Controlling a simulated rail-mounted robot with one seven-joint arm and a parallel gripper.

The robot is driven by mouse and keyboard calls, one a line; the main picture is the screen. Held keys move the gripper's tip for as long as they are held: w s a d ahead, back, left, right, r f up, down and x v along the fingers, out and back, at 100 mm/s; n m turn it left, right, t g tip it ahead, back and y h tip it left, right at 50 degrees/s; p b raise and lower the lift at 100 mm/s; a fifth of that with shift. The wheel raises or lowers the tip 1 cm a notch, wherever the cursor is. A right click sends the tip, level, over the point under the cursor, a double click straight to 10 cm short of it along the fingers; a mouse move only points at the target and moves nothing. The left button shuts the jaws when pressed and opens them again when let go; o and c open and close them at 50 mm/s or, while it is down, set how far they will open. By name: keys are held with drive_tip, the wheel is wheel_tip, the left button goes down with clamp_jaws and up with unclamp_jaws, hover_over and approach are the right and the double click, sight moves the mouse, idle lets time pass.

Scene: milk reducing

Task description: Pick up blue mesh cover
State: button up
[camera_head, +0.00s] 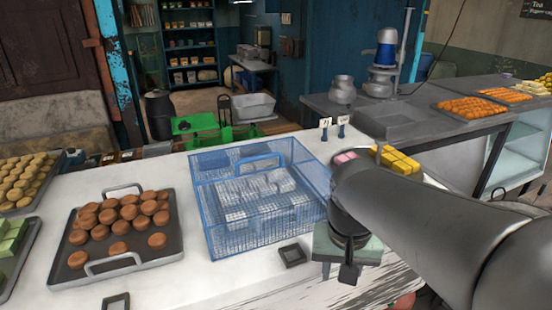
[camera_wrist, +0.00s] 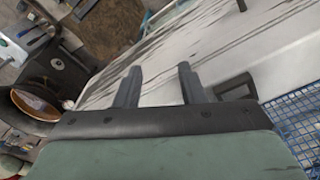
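The blue mesh cover (camera_head: 225,237) sits on the white counter, in the middle of the head view. It has a blue handle on top and stands over several pale packets (camera_head: 262,190). A corner of the cover also shows at the right edge of the wrist view (camera_wrist: 298,118). My gripper (camera_head: 347,272) is to the right of the cover and apart from it, at the counter's front part. In the wrist view, its two dark fingers (camera_wrist: 158,82) are apart with nothing between them, above the white counter (camera_wrist: 215,55).
A tray (camera_head: 165,258) of round brown sweets stands left of the cover. A small dark square dish (camera_head: 292,256) lies between the cover and my gripper. Yellow sweets (camera_head: 396,160) are behind my arm. A green scale (camera_head: 215,135) stands behind the counter.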

drive_tip(key=w+a+r+m+p, duration=0.1)
drive_tip(key=w+a+r+m, duration=0.25)
drive_tip(key=w+r, duration=0.45)
drive_tip(key=w+a+r+m+p, duration=0.1)
drive_tip(key=w+a+r+m, duration=0.1)
drive_tip(key=w+a+r, duration=0.6)
drive_tip(key=m+t+y+p, duration=0.1)
drive_tip(key=m, duration=0.6)
approach(266, 157)
drive_tip(key=shift+n, duration=0.25)
drive_tip(key=shift+w+a+f+b, duration=0.15)
drive_tip(key=shift+w+f, duration=0.15)
drive_tip(key=shift+f, duration=1)
drive_tip(key=shift+w+f+b, duration=0.1)
drive_tip(key=shift+w+f, duration=0.2)
drive_tip(key=shift+f, duration=1)
drive_tip(key=shift+w+a+f+b, duration=0.15)
drive_tip(key=shift+w+f, duration=0.1)
drive_tip(key=shift+f, duration=1.05)
clamp_jaws()
